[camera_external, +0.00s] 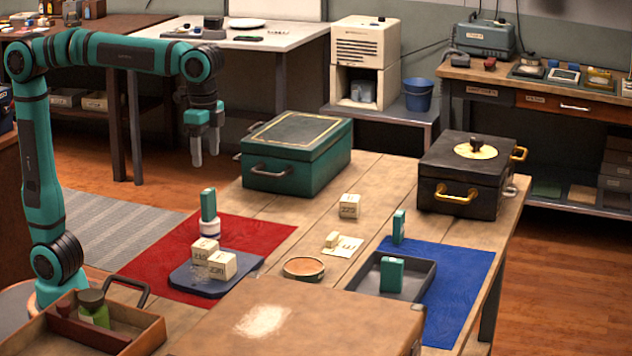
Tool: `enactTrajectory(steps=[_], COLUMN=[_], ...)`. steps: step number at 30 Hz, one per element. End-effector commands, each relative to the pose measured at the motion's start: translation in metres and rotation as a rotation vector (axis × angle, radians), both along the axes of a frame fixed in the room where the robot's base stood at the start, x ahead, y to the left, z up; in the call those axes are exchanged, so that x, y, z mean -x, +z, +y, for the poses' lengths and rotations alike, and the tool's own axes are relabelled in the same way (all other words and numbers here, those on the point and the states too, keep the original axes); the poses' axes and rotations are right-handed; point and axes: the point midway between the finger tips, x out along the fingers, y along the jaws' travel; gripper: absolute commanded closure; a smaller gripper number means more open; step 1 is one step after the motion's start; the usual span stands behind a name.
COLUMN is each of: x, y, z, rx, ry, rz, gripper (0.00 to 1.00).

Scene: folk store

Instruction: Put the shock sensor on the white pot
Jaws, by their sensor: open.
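My gripper (205,158) is open and empty, pointing down, high above the back of the red mat. A small white round pot (209,229) stands on the red mat (265,235), with an upright teal block (208,204) on it. Another teal block (398,227) stands at the back edge of the blue mat. A third teal block (392,274) stands in the grey tray. Labels are too small to read, so I cannot tell which item is the shock sensor.
Cream cubes (221,264) sit on a dark blue board (190,278). A green case (296,155) and a black case (465,178) stand at the back. The grey tray (425,270) lies on the blue mat (468,275). A round dish (303,268) lies between the mats.

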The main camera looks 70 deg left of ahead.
Motion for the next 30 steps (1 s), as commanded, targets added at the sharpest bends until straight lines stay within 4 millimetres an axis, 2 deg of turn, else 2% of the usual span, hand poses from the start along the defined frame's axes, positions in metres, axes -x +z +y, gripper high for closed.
enactTrajectory(steps=[5,8,10,20,25,30], x=[0.000,-0.003,-0.007,-0.020,-0.015,-0.001], y=[0.000,0.002,0.006,0.029,0.043,0.058], z=[0.002,0.012,0.028,0.130,0.182,0.232], rx=[0.004,0.028,0.063,0.283,0.379,0.458], ry=[0.003,0.024,0.053,0.256,0.354,0.445], rz=[-0.004,-0.033,-0.076,-0.408,-0.601,-0.805], gripper=[0.37,0.37,0.37,0.37,0.37,0.37])
